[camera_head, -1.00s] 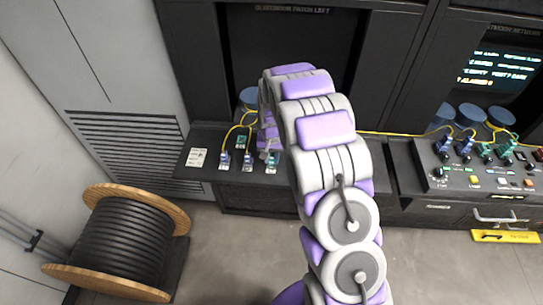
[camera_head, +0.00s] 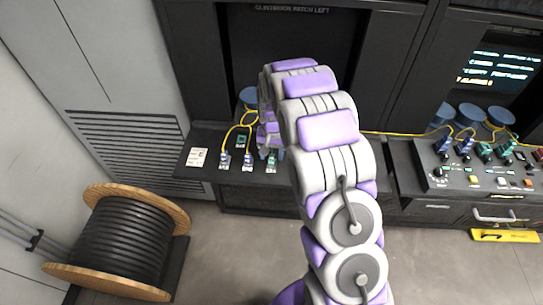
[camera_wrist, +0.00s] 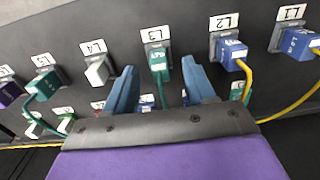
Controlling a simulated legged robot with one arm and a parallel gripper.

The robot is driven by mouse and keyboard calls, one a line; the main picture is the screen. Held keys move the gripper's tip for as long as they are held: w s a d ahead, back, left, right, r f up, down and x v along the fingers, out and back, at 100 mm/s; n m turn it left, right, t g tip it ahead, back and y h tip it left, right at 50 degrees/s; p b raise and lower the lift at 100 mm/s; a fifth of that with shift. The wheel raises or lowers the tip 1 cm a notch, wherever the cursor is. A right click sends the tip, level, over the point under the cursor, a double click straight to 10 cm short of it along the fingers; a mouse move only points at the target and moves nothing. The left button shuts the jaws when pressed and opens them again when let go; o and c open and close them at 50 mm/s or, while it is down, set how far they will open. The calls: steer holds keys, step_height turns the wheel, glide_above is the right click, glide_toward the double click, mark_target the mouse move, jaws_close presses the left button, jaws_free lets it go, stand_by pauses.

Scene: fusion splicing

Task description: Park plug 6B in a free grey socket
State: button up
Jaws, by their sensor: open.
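In the wrist view my gripper (camera_wrist: 160,82) is open, its two blue fingers either side of a teal plug (camera_wrist: 159,62) in the socket under label L3. I cannot tell whether they touch it. Under L2 and L1 are blue plugs (camera_wrist: 233,54) with yellow cables. Under L4 is a pale grey block (camera_wrist: 98,70), and under L5 a green plug (camera_wrist: 44,84). I cannot read 6B on any plug. A lower row is partly hidden by my gripper. In the head view my gripper is mostly hidden behind my arm, beside a teal plug (camera_head: 272,160).
In the head view, blue plugs (camera_head: 224,158) with yellow cables stand on the left dark panel. A control panel (camera_head: 480,165) with several plugs and buttons is at the right. A cable drum (camera_head: 115,240) stands on the floor at left.

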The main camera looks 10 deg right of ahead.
step_height(320, 180, up, 15)
steer(key=p, duration=0.1)
steer(key=shift+p, duration=0.4)
steer(key=shift+d, duration=0.1)
